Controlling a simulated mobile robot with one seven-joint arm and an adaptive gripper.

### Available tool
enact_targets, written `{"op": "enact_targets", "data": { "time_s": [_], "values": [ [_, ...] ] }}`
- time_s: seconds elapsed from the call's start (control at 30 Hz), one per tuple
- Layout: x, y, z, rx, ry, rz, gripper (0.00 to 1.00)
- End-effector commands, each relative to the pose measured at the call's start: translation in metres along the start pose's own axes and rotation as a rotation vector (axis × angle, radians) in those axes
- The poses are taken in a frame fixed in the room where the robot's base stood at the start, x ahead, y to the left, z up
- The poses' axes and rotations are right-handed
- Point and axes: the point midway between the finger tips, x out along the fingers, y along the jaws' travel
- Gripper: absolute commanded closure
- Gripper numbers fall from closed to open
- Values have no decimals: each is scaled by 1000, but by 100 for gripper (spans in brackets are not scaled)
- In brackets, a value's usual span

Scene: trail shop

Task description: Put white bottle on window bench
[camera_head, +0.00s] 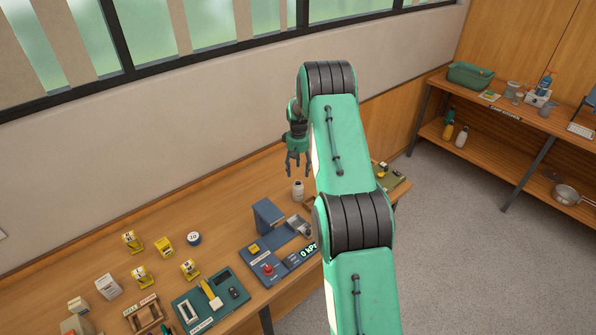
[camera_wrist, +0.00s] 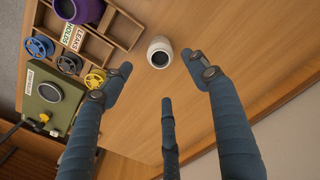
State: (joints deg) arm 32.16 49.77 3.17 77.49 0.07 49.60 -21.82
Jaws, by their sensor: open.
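A white bottle (camera_head: 298,191) stands upright on the wooden window bench (camera_head: 220,205), just left of my arm. In the wrist view the white bottle (camera_wrist: 159,53) shows from above, with a grey round top, on bare wood. My gripper (camera_head: 297,168) is open and empty above the bench, a little above the bottle. In the wrist view its blue fingers (camera_wrist: 162,80) are spread, with the bottle beyond the tips and apparently apart from them. Another white bottle (camera_head: 460,139) stands on the lower shelf at the right.
A wooden sorting tray (camera_wrist: 98,48) with wheels and a purple item lies beside the bottle, near a green device (camera_wrist: 48,95). A blue pressure station (camera_head: 275,245) and yellow items (camera_head: 164,246) occupy the bench further left. A shelf unit (camera_head: 500,120) stands across the floor.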

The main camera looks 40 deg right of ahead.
Motion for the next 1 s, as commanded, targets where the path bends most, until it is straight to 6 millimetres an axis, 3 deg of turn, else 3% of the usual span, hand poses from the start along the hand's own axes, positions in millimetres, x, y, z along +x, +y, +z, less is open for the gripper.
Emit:
{"op": "enact_targets", "data": {
  "time_s": [0.37,0.57,0.77,1.0],
  "values": [
    [0,0,0,0,0,0,40],
    [-13,-7,0,-3,7,3,40],
    [-56,-31,2,-12,29,11,40],
    [-134,-80,18,-29,71,23,40]
  ]
}}
